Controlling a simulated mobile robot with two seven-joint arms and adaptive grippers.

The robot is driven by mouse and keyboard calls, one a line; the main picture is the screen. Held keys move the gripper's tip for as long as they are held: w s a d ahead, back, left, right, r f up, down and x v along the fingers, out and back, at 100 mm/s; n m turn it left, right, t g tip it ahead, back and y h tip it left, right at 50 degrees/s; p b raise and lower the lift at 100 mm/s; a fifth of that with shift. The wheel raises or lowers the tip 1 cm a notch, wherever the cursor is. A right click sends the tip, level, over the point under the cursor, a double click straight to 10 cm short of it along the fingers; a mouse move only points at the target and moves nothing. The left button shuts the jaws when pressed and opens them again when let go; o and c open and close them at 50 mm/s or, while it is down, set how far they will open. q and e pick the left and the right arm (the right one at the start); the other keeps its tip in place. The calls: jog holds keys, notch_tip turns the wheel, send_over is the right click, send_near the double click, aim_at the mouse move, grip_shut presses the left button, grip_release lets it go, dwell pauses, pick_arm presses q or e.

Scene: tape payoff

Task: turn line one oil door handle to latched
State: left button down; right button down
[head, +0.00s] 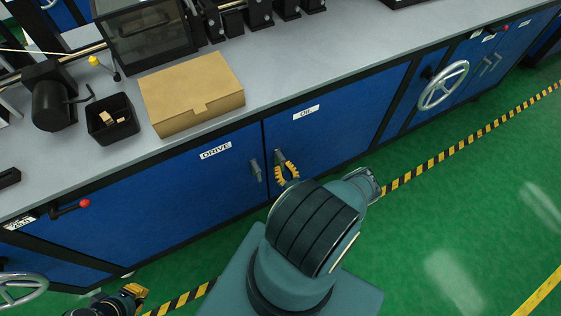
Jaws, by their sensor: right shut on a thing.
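The oil door (335,128) is a blue panel under the grey bench, with a white OIL label (306,112). My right gripper (285,168) has yellow-black fingers and is at the left edge of this door. It is shut on the oil door handle, which is mostly hidden by the fingers, so its angle is hard to tell. My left gripper (133,292) is low at the bottom left, away from the doors. Its fingers are too small and turned to show whether they are open.
The drive door (170,180) with its own grey handle (256,171) is just left of the oil door. A cardboard box (190,90) and black bin (112,120) stand on the bench (275,65). Handwheels (443,86) stick out at both sides. Green floor lies in front.

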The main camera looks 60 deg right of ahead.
jog(key=shift+r, duration=0.1)
dwell(0.4)
jog(key=c, duration=0.9)
grip_release()
jog(key=shift+c, duration=0.2)
jog(key=v, duration=1.2)
jog(key=shift+w+a, duration=0.1)
